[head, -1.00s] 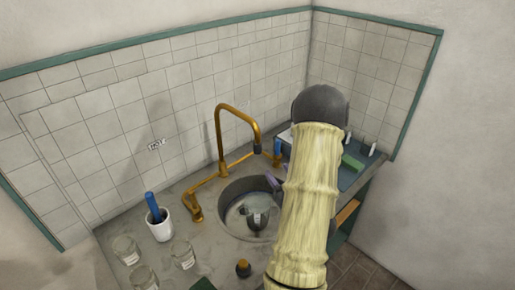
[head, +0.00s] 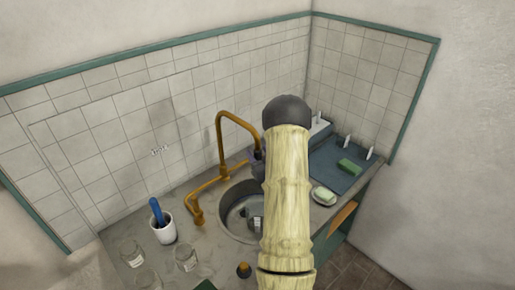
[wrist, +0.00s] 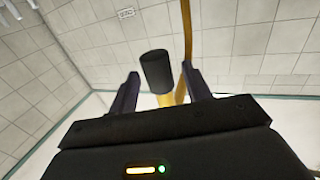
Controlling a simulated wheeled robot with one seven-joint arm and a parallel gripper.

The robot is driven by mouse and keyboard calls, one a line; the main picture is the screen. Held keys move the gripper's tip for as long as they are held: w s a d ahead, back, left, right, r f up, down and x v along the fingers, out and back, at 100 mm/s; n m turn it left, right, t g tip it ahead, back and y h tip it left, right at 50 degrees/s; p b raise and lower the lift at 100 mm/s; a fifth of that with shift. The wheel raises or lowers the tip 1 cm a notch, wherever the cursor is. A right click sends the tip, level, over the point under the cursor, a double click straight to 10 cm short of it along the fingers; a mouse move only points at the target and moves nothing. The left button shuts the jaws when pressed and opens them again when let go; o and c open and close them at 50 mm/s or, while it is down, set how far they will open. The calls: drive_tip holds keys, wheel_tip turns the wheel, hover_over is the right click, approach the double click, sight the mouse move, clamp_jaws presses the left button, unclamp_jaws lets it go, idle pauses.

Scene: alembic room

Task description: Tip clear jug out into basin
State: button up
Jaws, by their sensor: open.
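The round basin (head: 229,198) is sunk in the grey counter in the head view, its right side hidden by my arm. A greyish shape (head: 255,222) shows inside it, partly covered by my arm; I cannot tell if it is the clear jug. No other thing is clearly a clear jug. My gripper (wrist: 160,73) is open in the wrist view. The dark tap nozzle (wrist: 157,72) appears between its fingers; I cannot tell whether they touch it. In the head view my gripper is mostly hidden behind my arm, beside the brass tap (head: 222,145).
Several clear glass jars (head: 186,258) and a white cup (head: 164,233) with a blue-handled tool stand left of the basin. A small dark-capped item (head: 243,270) is in front.

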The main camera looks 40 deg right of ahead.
drive_tip(key=shift+w+d, duration=0.15)
drive_tip(key=shift+w, duration=0.4)
drive_tip(key=shift+c, duration=0.2)
clamp_jaws()
